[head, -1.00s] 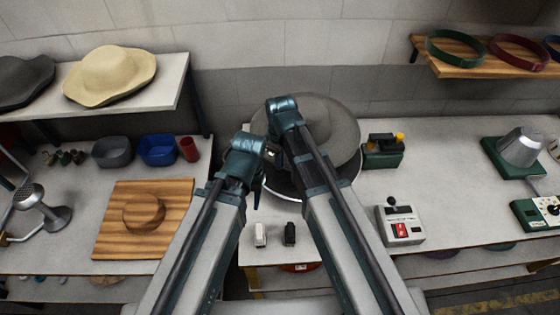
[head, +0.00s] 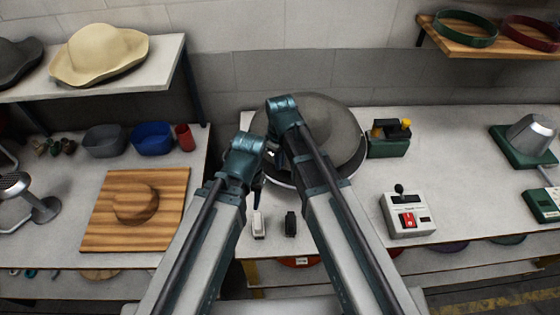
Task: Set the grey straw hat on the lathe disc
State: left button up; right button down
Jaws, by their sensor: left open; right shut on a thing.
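The grey straw hat (head: 328,127) is at the middle of the table, mostly behind my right arm, over the lathe disc. The disc's pale rim (head: 357,168) shows beyond the hat's lower right edge. I cannot tell whether the hat touches the disc. My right gripper (head: 276,152) is shut at the hat's left side; its fingertips and their hold are largely hidden by the arms. My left gripper (head: 259,182) is open and empty, just below and left of the right one, near the hat's left edge.
A white and a black small block (head: 291,224) stand in front of the disc. A green device (head: 389,139) stands close right of it, and a control box (head: 408,212) with a lever is farther forward. A wooden board (head: 109,231) with a brown block lies left, past a gap between tables.

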jog(key=shift+f, duration=0.45)
jog(key=shift+f+b, duration=0.1)
jog(key=shift+b, duration=0.25)
jog(key=c, duration=0.9)
grip_release()
jog(key=r+p, duration=1.4)
jog(key=shift+s, duration=0.2)
jog(key=shift+f, duration=0.1)
